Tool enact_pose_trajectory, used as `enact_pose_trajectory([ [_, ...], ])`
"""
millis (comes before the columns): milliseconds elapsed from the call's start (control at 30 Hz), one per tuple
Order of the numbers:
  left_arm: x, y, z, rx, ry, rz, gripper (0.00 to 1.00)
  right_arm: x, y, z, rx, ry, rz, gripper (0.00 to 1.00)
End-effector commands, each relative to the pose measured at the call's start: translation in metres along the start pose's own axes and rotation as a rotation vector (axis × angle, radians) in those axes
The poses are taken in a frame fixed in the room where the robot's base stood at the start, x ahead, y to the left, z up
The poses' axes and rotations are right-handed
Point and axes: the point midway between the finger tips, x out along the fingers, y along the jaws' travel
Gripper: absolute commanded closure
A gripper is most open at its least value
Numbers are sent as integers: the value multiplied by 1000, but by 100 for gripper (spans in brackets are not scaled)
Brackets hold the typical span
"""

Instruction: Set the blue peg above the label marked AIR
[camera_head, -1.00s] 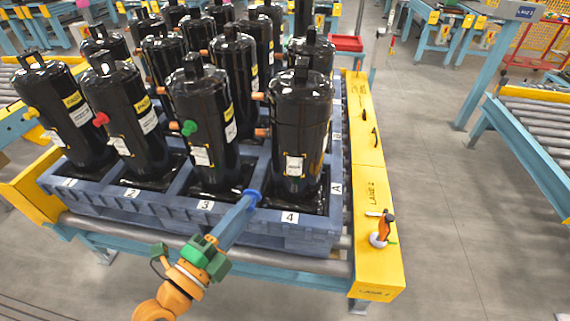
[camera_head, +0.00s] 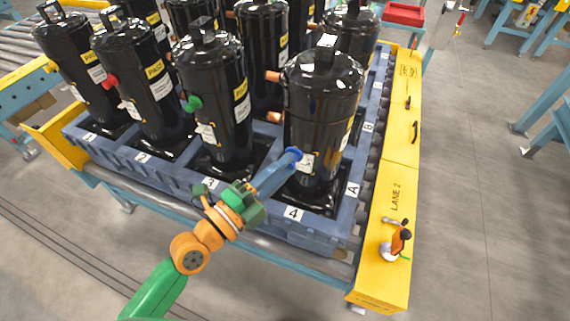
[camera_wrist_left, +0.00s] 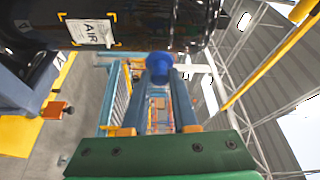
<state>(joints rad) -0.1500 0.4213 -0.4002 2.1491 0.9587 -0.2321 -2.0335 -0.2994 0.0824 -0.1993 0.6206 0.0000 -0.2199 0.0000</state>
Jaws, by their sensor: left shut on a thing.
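My left gripper (camera_head: 275,173) is shut on the blue peg (camera_head: 293,155), held in front of the black compressor (camera_head: 322,105) at position 4. In the left wrist view, the blue peg (camera_wrist_left: 158,65) sits between the two finger tips (camera_wrist_left: 160,90). The AIR label (camera_wrist_left: 90,32) is a white plate on the dark compressor, up and left of the peg there and turned sideways. In the head view, the label (camera_head: 306,162) is partly hidden behind the peg. I cannot tell whether the peg touches the compressor. My right gripper is not in view.
Copper stubs (camera_head: 273,76) stick out beside the compressor. All stand in a blue pallet (camera_head: 270,222) on rollers. A yellow rail (camera_head: 385,215) runs along the right.

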Motion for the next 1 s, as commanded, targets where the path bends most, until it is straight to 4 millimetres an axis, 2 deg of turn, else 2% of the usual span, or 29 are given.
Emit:
enact_pose_trajectory([
  [67, 2, 0, -1, 3, 4, -1, 100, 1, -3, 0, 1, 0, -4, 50],
  [500, 47, 1, 18, 1, 4, -3, 100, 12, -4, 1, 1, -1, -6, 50],
  [1000, 52, 0, 20, 1, 4, -1, 100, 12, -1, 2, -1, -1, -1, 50],
])
